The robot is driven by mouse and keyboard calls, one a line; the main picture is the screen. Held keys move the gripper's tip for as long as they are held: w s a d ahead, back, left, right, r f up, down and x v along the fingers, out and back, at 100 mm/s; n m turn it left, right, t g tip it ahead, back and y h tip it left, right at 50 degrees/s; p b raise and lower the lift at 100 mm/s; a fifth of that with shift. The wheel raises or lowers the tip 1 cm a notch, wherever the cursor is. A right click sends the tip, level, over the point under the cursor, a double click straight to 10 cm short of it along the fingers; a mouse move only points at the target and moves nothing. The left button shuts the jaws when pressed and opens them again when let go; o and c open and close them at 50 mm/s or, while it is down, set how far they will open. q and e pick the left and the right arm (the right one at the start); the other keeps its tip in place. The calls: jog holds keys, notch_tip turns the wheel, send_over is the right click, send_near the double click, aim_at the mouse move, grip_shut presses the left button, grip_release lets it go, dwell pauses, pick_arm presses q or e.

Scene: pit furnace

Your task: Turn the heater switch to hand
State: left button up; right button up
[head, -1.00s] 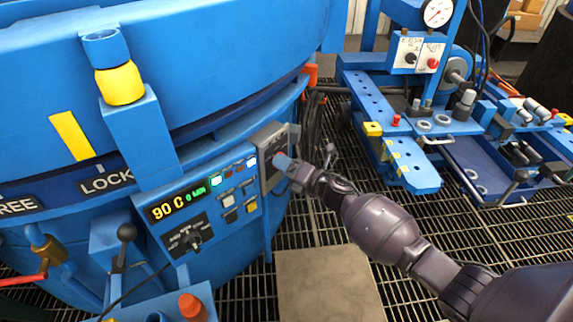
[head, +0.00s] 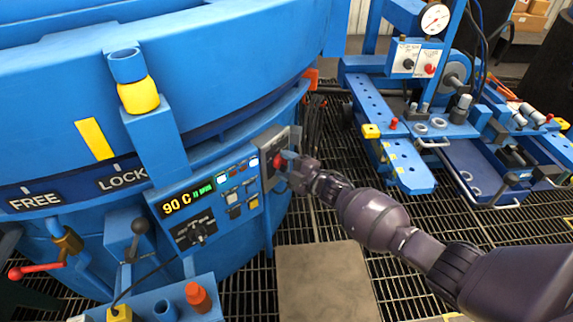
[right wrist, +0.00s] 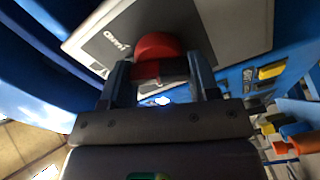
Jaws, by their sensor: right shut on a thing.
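A grey switch box (head: 270,147) with a dark face sits at the right end of the blue furnace's control panel. Its red knob (head: 279,160) shows between my right gripper's fingers in the head view. In the right wrist view, the red knob (right wrist: 157,46) stands out from a grey plate (right wrist: 238,25) with partly legible lettering. My right gripper (right wrist: 160,82) is shut on the red knob, one finger on each side. It also shows in the head view (head: 289,163). I cannot read which position the knob points to. My left gripper is not in view.
The control panel (head: 211,210) carries a display (head: 187,198), lit buttons and a black rotary selector (head: 198,235). A lever with a black ball (head: 140,226) and an orange-red cap (head: 197,295) are at lower left. Blue machinery (head: 410,165) stands right, over grating.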

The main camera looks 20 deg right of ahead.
jog(key=m, duration=0.3)
jog(key=shift+r, duration=0.1)
jog(key=shift+m+p, duration=0.35)
jog(key=shift+m, duration=1.05)
jog(key=o, duration=0.9)
